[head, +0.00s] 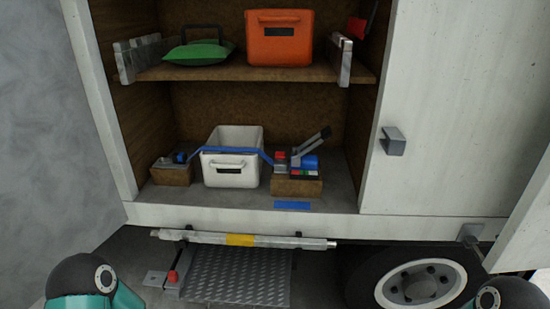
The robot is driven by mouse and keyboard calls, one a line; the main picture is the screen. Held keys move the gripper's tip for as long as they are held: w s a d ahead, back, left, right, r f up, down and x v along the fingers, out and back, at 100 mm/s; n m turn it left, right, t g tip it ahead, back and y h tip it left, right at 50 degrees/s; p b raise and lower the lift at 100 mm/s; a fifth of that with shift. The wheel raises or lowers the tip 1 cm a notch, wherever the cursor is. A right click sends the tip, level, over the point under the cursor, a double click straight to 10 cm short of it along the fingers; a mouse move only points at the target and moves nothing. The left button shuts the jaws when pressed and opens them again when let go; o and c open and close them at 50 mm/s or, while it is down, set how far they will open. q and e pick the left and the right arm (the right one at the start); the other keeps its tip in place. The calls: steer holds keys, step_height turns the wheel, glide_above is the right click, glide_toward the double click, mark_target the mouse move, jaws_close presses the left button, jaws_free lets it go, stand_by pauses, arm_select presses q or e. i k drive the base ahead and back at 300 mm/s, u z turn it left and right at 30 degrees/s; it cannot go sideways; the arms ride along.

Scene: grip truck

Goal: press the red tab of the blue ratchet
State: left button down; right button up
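The blue ratchet (310,162) sits on a wooden block (296,187) at the right of the lower compartment. Its dark lever (316,143) is tilted up to the right. A small red tab (280,156) shows at its left side. A blue strap (230,151) runs from the ratchet across the white crate (231,177) to a fitting on the left wooden block (172,175). Neither gripper shows; only rounded parts of my arms show at the bottom left and bottom right corners. Nothing of mine touches the ratchet.
An orange crate (280,45) and a green bag (197,52) sit on the shelf (230,73) above. A white door (450,110) stands at the right. A rail with a yellow band (240,240) crosses below the compartment, above a tread plate (240,278). A blue strip (292,205) lies at the compartment's front edge.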

mark_target(280, 156)
steer(key=z, duration=1.15)
steer(key=i, duration=0.7)
steer(key=u, duration=0.7)
